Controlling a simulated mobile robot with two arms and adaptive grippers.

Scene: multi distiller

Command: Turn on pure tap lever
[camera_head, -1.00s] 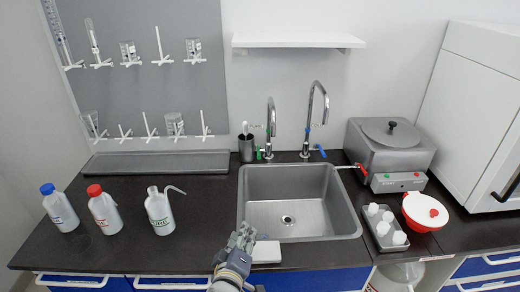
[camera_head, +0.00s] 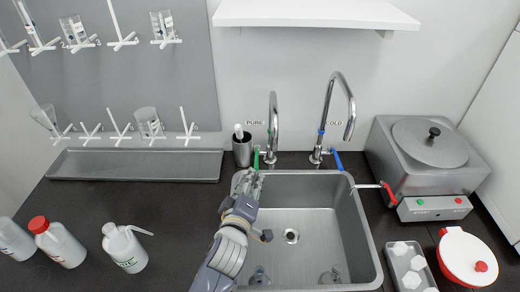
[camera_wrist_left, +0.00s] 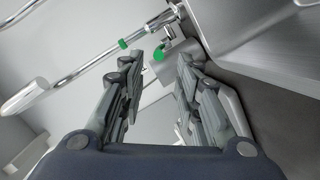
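The pure tap (camera_head: 273,118) is a chrome gooseneck under a PURE label behind the sink, with a green lever (camera_head: 256,158) at its left base. My left gripper (camera_head: 248,179) is over the sink's back left corner, its fingertips just in front of the green lever. In the left wrist view, my left gripper (camera_wrist_left: 160,66) is open with nothing held. The green lever tip (camera_wrist_left: 159,54) shows between and beyond the fingertips; I cannot tell whether they touch it. My right gripper is not in view.
The cold tap (camera_head: 325,125) with a blue lever (camera_head: 337,161) stands to the right. The sink (camera_head: 318,225) lies below my arm. A distiller (camera_head: 425,160) stands at right; bottles (camera_head: 124,247) stand at left.

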